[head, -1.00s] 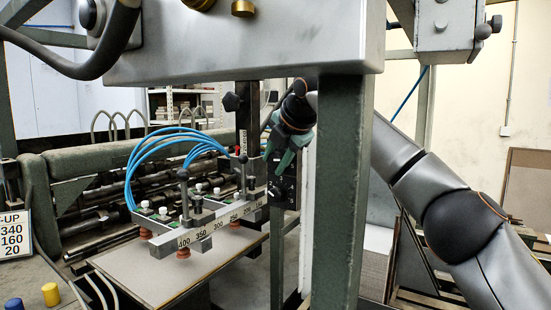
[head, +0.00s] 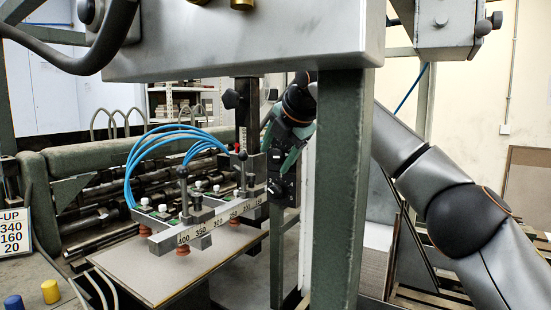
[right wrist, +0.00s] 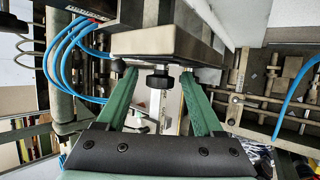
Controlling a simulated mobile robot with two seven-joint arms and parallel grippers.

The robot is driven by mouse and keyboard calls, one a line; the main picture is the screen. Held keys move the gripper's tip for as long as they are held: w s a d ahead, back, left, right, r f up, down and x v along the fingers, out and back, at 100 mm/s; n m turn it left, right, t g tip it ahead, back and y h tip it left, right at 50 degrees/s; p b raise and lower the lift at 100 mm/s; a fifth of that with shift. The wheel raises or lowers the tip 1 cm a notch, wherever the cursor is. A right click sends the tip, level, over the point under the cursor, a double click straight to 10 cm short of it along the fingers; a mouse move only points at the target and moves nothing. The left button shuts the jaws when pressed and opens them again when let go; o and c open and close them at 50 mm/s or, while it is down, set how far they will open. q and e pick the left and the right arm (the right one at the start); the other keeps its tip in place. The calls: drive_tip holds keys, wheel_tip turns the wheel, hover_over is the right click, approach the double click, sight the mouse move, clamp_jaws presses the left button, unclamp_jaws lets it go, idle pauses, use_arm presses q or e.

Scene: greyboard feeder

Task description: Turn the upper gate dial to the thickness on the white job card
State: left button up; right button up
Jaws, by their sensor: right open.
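The white job card (head: 15,232) stands at the left edge of the head view, cut off; it reads "-UP", 340, 160 and 20. My right gripper (head: 276,152) is at the dark column behind the green post, its green fingers pointing down and left. In the right wrist view the fingers (right wrist: 158,77) are open, with a black knob (right wrist: 159,82) showing in the gap beyond them; I see no contact. A black knob (head: 231,99) also sits on the column in the head view. I cannot tell which knob is the upper gate dial. My left gripper is not in view.
A green post (head: 341,190) stands just in front of my right gripper. A grey box beam (head: 240,50) crosses above. A numbered rail (head: 208,229) with red suction cups and blue hoses (head: 130,180) lies left, over a grey board (head: 150,268).

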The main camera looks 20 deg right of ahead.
drive_tip(key=b+v, duration=0.1)
drive_tip(key=v, duration=1)
drive_tip(key=shift+f, duration=0.1)
